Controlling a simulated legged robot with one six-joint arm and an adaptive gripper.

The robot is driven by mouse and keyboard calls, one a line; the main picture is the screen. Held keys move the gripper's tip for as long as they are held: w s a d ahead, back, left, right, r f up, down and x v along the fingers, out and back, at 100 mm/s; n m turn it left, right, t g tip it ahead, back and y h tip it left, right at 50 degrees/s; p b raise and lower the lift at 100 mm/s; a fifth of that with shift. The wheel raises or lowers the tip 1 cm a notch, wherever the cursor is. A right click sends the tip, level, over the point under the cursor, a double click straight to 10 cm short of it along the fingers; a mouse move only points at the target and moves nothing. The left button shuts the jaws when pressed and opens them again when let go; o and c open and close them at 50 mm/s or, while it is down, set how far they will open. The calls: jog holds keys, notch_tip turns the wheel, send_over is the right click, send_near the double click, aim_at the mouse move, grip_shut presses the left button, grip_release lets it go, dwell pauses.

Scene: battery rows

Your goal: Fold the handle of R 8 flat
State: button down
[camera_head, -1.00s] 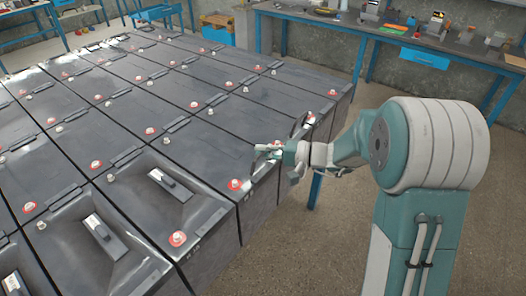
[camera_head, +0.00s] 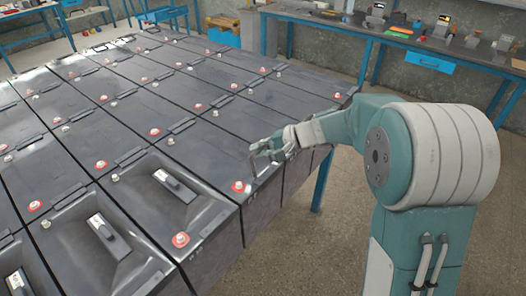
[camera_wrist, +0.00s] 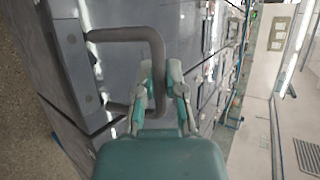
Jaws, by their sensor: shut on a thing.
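My gripper (camera_head: 262,152) is at the right edge of the battery rows. In the wrist view my gripper (camera_wrist: 160,80) has its two fingers on either side of a dark bent bar handle (camera_wrist: 122,34), shut on it. The handle stands out from a dark battery (camera_wrist: 70,50), and its near part is hidden behind the fingers. In the head view the handle (camera_head: 254,163) shows as a thin bar at the fingertips. I cannot read a label that tells which battery is R 8.
Rows of dark batteries with red-ringed terminals fill the left; one terminal (camera_head: 239,187) is close to my gripper. Some batteries have recessed tops with a black lever (camera_head: 166,178). A blue workbench (camera_head: 400,45) stands behind. The floor (camera_head: 285,245) at the right is clear.

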aim_at(244, 163)
jog(key=a+g+h, duration=0.1)
jog(key=h, duration=0.1)
jog(key=w+a+f+m+g+h, duration=0.1)
jog(key=shift+w+h, duration=0.3)
jog(key=shift+h, duration=0.1)
jog(key=shift+w+a+f+m+g+h, duration=0.15)
jog(key=shift+f+g+h, duration=0.15)
jog(key=shift+g+h, duration=0.15)
jog(key=shift+w+a+f+m+g+h, duration=0.15)
jog(key=shift+f+g+h, duration=0.15)
jog(key=shift+h, duration=0.25)
jog(key=shift+w+a+f+m+g+h, duration=0.15)
jog(key=shift+f+g+h, duration=0.15)
jog(key=shift+g+h, duration=0.2)
jog(key=shift+w+a+f+m+g+h, duration=0.15)
jog(key=shift+f+g+h, duration=0.15)
jog(key=shift+h, duration=0.3)
